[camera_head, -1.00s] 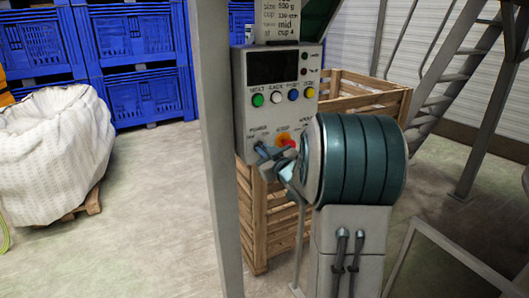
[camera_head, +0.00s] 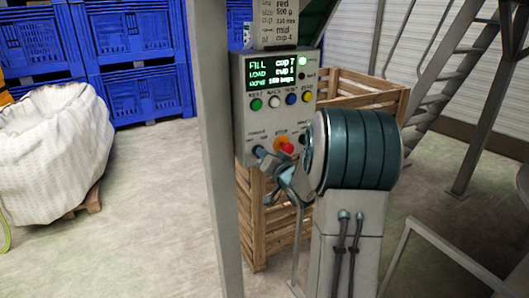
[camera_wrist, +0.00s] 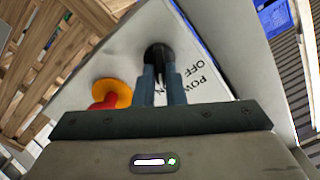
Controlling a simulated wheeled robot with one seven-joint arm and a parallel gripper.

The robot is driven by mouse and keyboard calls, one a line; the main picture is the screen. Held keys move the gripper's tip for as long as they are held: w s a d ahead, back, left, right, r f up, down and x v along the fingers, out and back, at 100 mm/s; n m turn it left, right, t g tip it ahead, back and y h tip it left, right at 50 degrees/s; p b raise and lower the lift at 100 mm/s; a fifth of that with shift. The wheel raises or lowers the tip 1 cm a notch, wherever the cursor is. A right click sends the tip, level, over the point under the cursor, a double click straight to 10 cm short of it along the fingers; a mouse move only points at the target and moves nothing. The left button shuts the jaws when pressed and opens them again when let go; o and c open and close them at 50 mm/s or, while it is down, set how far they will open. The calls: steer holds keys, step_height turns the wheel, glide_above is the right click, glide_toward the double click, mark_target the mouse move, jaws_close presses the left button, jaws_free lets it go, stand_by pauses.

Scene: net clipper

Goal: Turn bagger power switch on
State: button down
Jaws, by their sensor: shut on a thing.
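The bagger control panel (camera_head: 245,118) is a grey box with a lit display (camera_head: 278,72) showing green and white text, and a lit lamp at its upper right. The power switch is a dark knob (camera_wrist: 157,55) at the panel's lower left, beside the "POWER" and "OFF" lettering in the wrist view. My gripper (camera_wrist: 160,83) has its two fingers at the knob, one on each side, shut on it. The gripper also shows at the panel's lower left in the head view (camera_head: 262,154). The fingers partly hide the knob and lettering.
A red stop button (camera_head: 287,148) on a yellow base sits right of the switch. Green, white, blue and yellow buttons (camera_head: 274,102) line the panel above. A grey post (camera_head: 217,150) stands left, and a wooden crate (camera_head: 262,220) stands behind.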

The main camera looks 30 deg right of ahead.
steer(key=shift+f+m+p, duration=0.1)
steer(key=shift+m+p, duration=0.25)
steer(key=shift+m, duration=0.65)
steer(key=c, duration=1.5)
jaws_free()
steer(key=s+b, duration=0.1)
steer(key=s, duration=1.3)
steer(key=shift+d, duration=0.25)
steer(key=shift+w, duration=0.1)
